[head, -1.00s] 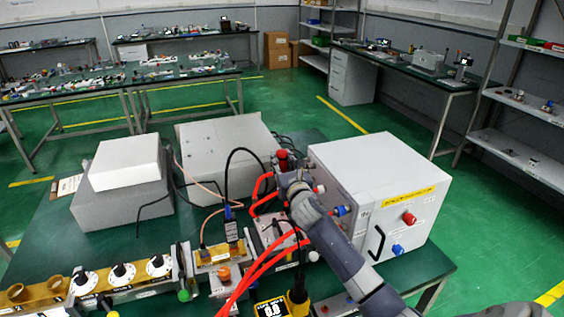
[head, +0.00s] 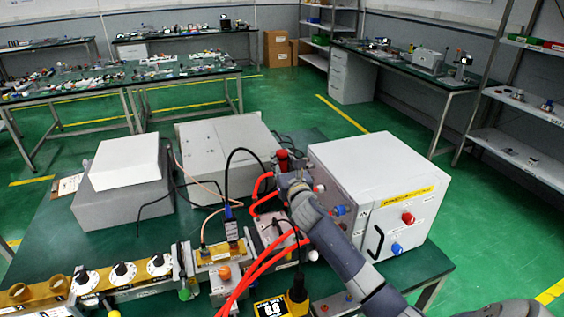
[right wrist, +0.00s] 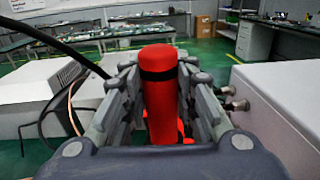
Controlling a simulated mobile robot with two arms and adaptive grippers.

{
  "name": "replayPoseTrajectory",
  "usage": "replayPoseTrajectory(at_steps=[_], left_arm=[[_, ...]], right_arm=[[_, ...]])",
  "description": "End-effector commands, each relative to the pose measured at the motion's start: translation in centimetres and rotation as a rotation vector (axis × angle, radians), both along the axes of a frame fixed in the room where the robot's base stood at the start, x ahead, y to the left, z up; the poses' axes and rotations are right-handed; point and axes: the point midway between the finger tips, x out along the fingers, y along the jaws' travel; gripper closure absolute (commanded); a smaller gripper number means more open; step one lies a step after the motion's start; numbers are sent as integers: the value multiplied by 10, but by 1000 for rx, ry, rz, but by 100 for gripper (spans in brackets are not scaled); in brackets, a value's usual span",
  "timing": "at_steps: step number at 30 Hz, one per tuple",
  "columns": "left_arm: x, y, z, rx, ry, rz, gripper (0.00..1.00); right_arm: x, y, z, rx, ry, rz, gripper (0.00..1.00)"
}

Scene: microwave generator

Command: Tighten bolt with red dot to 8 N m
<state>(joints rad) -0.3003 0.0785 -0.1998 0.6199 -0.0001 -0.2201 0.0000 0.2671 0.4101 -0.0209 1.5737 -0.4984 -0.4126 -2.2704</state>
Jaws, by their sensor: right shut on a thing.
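My right gripper (head: 288,168) is over the assembly, left of the white box. In the right wrist view, my right gripper (right wrist: 160,100) is shut on a red cylindrical handle (right wrist: 160,85) with a black band. The handle stands upright between the fingers; its red top (head: 283,156) also shows in the head view. The tool's lower end is hidden by the gripper and arm. A yellow device with a small lit display (head: 270,308) is at the bottom edge; its digits are too small to read. I cannot make out the bolt with the red dot. My left gripper is not in view.
A white box (head: 345,165) with red and blue connectors stands close right of the gripper. Grey boxes (head: 222,140) stand behind. Red hoses (head: 245,283) and black cables run beside my arm. A yellow waveguide section (head: 125,290) lies at left.

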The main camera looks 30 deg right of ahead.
Motion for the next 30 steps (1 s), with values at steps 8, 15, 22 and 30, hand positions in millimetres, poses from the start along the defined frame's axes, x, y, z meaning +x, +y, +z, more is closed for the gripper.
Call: replayPoseTrajectory(at_steps=[8, 15, 22, 30], left_arm=[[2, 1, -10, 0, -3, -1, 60], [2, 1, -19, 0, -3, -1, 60], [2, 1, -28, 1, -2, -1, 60], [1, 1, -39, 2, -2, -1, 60]], right_arm=[[0, 0, -10, 0, -4, 1, 100], [0, 0, -22, -1, -5, 1, 100], [0, 0, -33, -1, -5, 1, 100], [0, 0, -46, -1, -4, 1, 100]])
